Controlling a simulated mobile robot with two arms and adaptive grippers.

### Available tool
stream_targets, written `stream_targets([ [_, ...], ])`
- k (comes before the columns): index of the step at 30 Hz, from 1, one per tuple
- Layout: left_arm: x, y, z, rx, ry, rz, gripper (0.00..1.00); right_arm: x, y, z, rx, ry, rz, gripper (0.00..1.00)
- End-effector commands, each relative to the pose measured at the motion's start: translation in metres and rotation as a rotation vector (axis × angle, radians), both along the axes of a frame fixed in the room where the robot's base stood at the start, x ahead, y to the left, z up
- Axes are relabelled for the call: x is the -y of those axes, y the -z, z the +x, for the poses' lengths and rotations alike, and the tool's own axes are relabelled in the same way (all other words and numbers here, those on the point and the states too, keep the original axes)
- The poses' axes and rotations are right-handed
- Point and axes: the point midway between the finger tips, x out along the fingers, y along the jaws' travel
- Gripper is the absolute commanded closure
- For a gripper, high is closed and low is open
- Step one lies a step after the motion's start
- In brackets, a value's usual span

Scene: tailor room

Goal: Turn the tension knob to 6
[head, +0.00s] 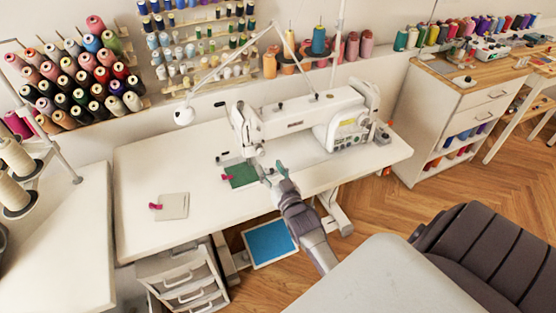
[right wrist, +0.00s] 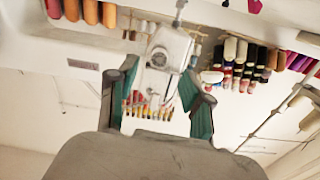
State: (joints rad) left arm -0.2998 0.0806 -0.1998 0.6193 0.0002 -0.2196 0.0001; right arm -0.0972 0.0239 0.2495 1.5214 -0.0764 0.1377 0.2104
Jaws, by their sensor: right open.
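The white sewing machine (head: 290,117) stands on the white table. Its needle-end head (head: 246,130) is at the left of the machine. My right gripper (head: 272,172) is open and empty, just in front of and below that head. In the right wrist view, the machine head (right wrist: 168,48) shows beyond and between the spread fingers of the gripper (right wrist: 160,95). A round dial-like part, probably the tension knob (right wrist: 158,58), faces the camera there, apart from the fingers. Its numbers are too small to read. My left gripper is not in view.
Green fabric (head: 240,176) lies by the needle, left of my gripper. A beige patch (head: 172,206) with a pink clip lies farther left on the table (head: 140,170). Spool racks (head: 85,80) line the wall.

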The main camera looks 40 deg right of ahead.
Motion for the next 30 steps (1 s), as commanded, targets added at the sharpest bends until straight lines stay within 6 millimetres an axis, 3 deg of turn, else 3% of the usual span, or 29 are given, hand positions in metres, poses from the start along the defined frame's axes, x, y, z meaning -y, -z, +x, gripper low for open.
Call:
stream_targets([
  [3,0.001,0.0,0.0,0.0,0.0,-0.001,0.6,-0.006,0.001,-0.026,-0.003,0.001,0.001,0.5],
  [10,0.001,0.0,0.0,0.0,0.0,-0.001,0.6,-0.014,0.001,-0.056,-0.002,0.001,0.001,0.5],
  [30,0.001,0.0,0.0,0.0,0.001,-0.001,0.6,-0.015,0.001,-0.061,-0.002,0.0,0.0,0.5],
])
